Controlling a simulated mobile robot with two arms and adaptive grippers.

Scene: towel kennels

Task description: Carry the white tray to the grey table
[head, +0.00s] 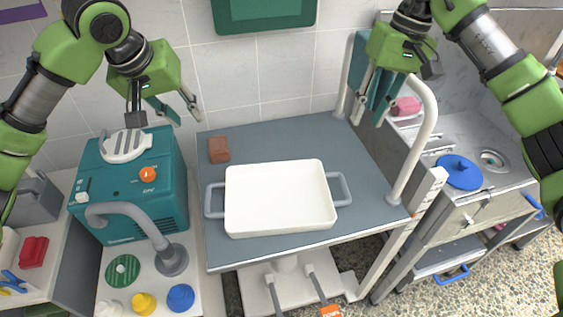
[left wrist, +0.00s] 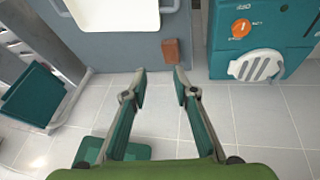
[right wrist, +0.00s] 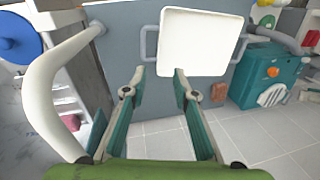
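The white tray (head: 279,196) lies flat on the grey table (head: 288,142), with a grey handle at its left (head: 214,200) and right (head: 341,189) ends. Its edge shows at the top of the left wrist view (left wrist: 112,14), and it is whole in the right wrist view (right wrist: 193,42). My left gripper (head: 185,115) is open and empty above the back left of the table. My right gripper (head: 372,105) is above the table's back right; in its wrist view the fingers stand apart with nothing between them. Both grippers are clear of the tray.
A brown block (head: 218,150) lies behind the tray on the table. A teal machine (head: 130,185) with a grey hose stands at the left. A white rail (head: 413,150) rises at the table's right edge. A steel sink counter with a blue lid (head: 458,172) is further right.

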